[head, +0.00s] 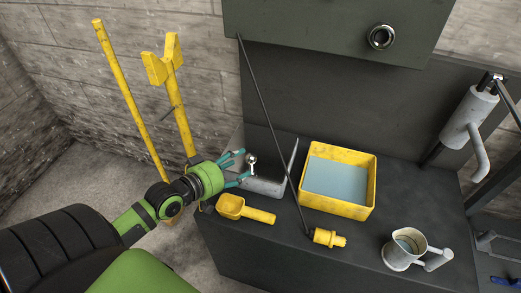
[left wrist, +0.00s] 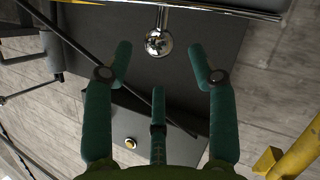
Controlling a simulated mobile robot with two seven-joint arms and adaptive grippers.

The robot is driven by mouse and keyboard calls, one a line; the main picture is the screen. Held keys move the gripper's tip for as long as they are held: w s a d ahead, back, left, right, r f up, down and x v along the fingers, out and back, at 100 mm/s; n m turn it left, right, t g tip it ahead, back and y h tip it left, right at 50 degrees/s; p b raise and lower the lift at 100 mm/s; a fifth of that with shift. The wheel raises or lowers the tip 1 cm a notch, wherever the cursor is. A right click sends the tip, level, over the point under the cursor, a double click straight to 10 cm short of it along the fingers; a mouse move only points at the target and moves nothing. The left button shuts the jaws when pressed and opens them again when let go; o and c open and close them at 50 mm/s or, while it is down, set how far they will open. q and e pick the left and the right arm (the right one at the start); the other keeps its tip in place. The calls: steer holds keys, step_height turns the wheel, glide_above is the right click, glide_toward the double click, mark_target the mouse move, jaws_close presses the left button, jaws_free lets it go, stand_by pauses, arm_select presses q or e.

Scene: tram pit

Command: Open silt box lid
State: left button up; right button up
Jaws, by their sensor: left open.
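The silt box (head: 268,186) is a grey metal box at the left end of the dark bench. A shiny ball knob (head: 251,159) on a short stem stands at its near left side; the lid's outline is hard to make out. My left gripper (head: 243,164) reaches in from the left, open, its teal fingers beside the knob. In the left wrist view the knob (left wrist: 159,42) lies between the two outer fingertips, apart from both. The third finger is below it. My right gripper is not in view.
A thin dark rod (head: 269,110) slants down in front of the box. A yellow scoop (head: 245,210), yellow tray (head: 340,205), yellow plug-like part (head: 328,238) and grey jug (head: 404,248) stand on the bench. Yellow poles (head: 130,98) lean behind my left arm.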

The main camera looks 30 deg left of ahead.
mark_target(247, 160)
arm_select(q)
steer(key=x, duration=0.2)
steer(key=shift+w+f, duration=0.15)
steer(key=shift+w, duration=0.2)
steer(key=shift+x, duration=1.1)
steer(key=shift+w+d+f, duration=0.15)
steer(key=shift+w+f, duration=0.05)
steer(key=shift+w, duration=0.25)
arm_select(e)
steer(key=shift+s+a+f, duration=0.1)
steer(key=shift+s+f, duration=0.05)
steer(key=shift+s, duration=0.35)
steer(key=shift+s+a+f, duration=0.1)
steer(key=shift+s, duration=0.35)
